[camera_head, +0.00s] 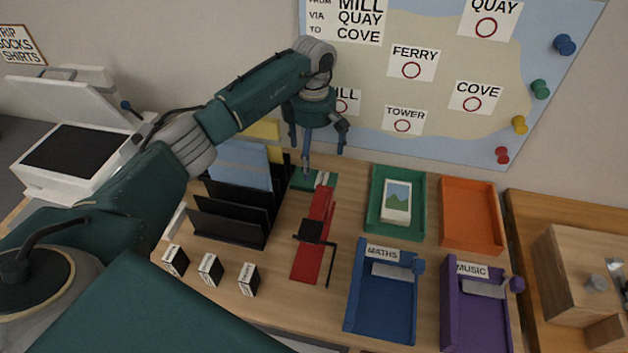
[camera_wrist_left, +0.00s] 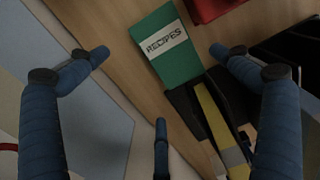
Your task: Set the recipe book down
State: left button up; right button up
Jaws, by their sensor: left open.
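The recipe book is green with a white label reading RECIPES. It lies at the back of the desk in the head view (camera_head: 311,183), beside the black rack, and is also in the wrist view (camera_wrist_left: 181,66). My left gripper (camera_head: 317,150) is above the book with its fingers spread and nothing between them. In the wrist view my left gripper (camera_wrist_left: 160,85) shows its separate fingers, and the book lies beyond them, apart from the fingertips. My right gripper is not in view.
A black rack (camera_head: 232,222) with folders stands left of the book. A red strip (camera_head: 308,262) with a black stand (camera_head: 311,231) lies in front. Green (camera_head: 376,228), orange (camera_head: 470,238), blue (camera_head: 367,318) and purple (camera_head: 462,330) trays are to the right. A map board (camera_head: 440,125) hangs behind.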

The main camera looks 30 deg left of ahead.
aim_at(314, 175)
pick_arm(q)
jog(key=f, duration=0.1)
jog(key=f+p, duration=0.1)
jog(key=f, duration=0.2)
jog(key=shift+s+d+f, duration=0.15)
jog(key=shift+s+d, duration=0.1)
jog(key=shift+s, duration=0.1)
jog(key=shift+f, duration=0.55)
jog(key=c, duration=1.4)
jog(key=shift+r+p, duration=0.15)
jog(key=shift+p, duration=0.15)
